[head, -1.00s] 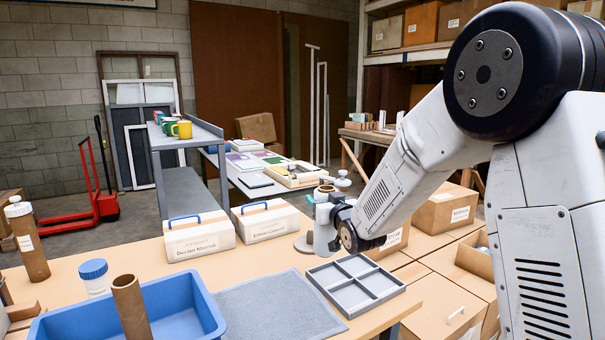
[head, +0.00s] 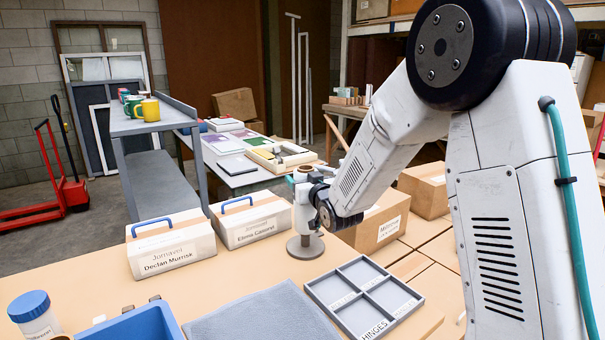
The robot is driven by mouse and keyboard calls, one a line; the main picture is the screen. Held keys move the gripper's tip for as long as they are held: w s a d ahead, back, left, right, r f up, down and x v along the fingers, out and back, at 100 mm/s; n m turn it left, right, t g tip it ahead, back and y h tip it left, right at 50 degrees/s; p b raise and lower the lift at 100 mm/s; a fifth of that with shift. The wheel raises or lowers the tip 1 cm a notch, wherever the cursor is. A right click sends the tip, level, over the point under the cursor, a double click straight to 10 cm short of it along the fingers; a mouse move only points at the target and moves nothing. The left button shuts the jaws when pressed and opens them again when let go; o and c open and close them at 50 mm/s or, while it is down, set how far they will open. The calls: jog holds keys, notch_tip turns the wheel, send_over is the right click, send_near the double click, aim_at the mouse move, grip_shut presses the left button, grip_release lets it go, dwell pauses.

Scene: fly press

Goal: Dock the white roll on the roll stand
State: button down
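The roll stand (head: 305,247) is on the table behind the grey divided tray. Its round grey base and a short part of its post show. A white upright cylinder with a brown ring at its top, seemingly the white roll (head: 302,212), is directly above the base, in line with the post. My gripper (head: 304,198) is at this cylinder, reaching in from the right. The fingers are small and blend with the white shape, so I cannot tell whether they grip it. Whether the roll rests on the base is also unclear.
Two white cases with blue handles (head: 171,250) (head: 250,222) stand left of the stand. The divided tray (head: 363,297) and a grey mat (head: 262,318) lie in front. A blue bin (head: 135,325) and blue-lidded jar (head: 35,315) are front left. Cardboard boxes (head: 375,222) stand right.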

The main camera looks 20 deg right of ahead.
jog(key=shift+f, duration=1.7)
jog(key=shift+s+f, duration=0.15)
jog(key=shift+f, duration=0.45)
jog(key=c, duration=0.6)
grip_release()
jog(key=shift+f, duration=0.1)
jog(key=shift+c, duration=0.2)
jog(key=shift+s, duration=0.1)
jog(key=s+d, duration=0.1)
jog(key=s, duration=0.9)
jog(key=shift+s+d, duration=0.15)
jog(key=shift+s, duration=0.25)
